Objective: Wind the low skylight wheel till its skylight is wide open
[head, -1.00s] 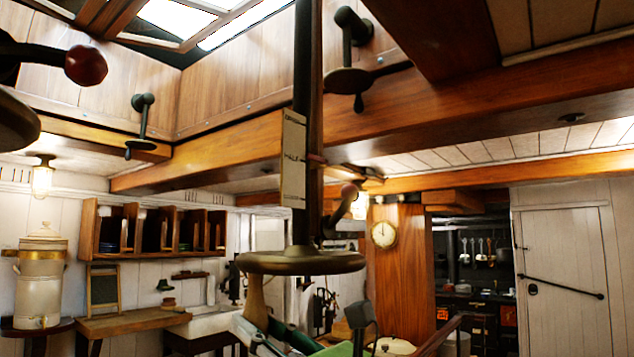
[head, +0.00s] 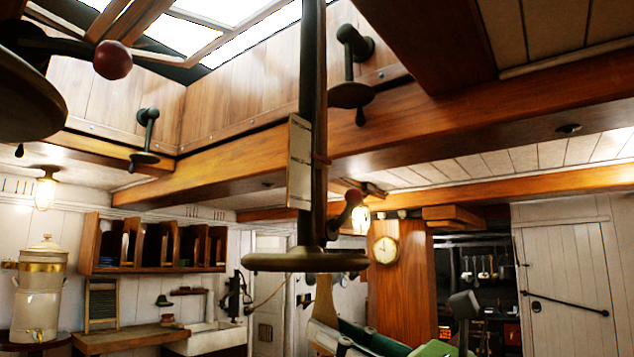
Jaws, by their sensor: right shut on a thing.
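The low skylight wheel (head: 290,262) is a flat brass-coloured disc on a dark upright shaft (head: 312,80) in the middle of the head view. A pale wooden handle (head: 324,295) hangs below its rim. My right gripper (head: 328,330) is shut on this handle from below; its fingertips are hard to make out. A pale scale plate (head: 299,165) is beside the shaft, with a small reddish pointer (head: 320,159) about level with its middle mark. Skylight panes (head: 190,35) show at the top left, with a bright gap beside their frame. My left gripper is out of view.
Another dark wheel (head: 28,100) and a red-knobbed crank (head: 112,60) are close at the upper left. A second red-knobbed crank (head: 348,208) stands just right of the shaft. Wooden beams (head: 420,120) cross overhead. A clock (head: 385,250) hangs behind.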

